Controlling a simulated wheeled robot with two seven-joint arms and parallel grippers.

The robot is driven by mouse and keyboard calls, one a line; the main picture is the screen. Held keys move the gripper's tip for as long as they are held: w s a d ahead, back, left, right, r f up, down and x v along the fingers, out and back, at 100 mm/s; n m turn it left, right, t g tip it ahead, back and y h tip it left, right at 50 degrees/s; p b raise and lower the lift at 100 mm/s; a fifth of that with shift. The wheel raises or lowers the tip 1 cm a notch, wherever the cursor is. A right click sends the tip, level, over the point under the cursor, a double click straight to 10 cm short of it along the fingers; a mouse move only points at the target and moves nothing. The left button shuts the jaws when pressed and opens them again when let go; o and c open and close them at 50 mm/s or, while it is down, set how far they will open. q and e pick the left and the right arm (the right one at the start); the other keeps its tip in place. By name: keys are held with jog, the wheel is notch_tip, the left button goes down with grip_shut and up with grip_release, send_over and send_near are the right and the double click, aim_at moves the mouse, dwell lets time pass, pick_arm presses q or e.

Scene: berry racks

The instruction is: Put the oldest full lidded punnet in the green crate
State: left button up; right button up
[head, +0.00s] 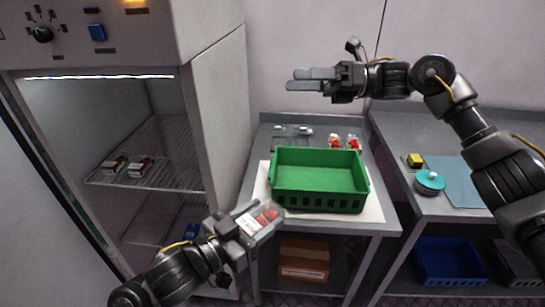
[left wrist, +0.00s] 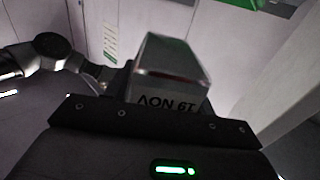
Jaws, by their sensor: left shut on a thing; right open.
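My left gripper (head: 236,234) is shut on a clear punnet (head: 262,219) with red berries and a white label, in front of the green crate's left corner. The empty green crate (head: 318,199) sits on a white sheet on the middle table. My right gripper (head: 298,80) is open and empty, high above the back of the crate. Two more labelled punnets (head: 126,166) sit on the cabinet's wire shelf; their dates are too small to read.
Behind the crate stand two small containers of red fruit (head: 344,143) and some clear items (head: 291,131). The open cabinet (head: 217,110) is at the left. The right counter holds a yellow block (head: 415,160), a teal round object (head: 430,181) and a blue mat (head: 462,185).

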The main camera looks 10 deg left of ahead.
jog(key=s+a+f+n+g+h, duration=0.25)
jog(key=s+a+n+h, duration=0.25)
jog(key=s+a, duration=0.3)
pick_arm(q)
jog(key=shift+a, duration=0.1)
pick_arm(e)
jog(key=n+t+h, duration=0.6)
jog(key=n+h, duration=0.3)
jog(key=h, duration=0.4)
send_near(274, 204)
notch_tip(274, 204, down, 10)
jog(key=shift+s+d+f, duration=0.1)
jog(key=shift+s+f, duration=0.05)
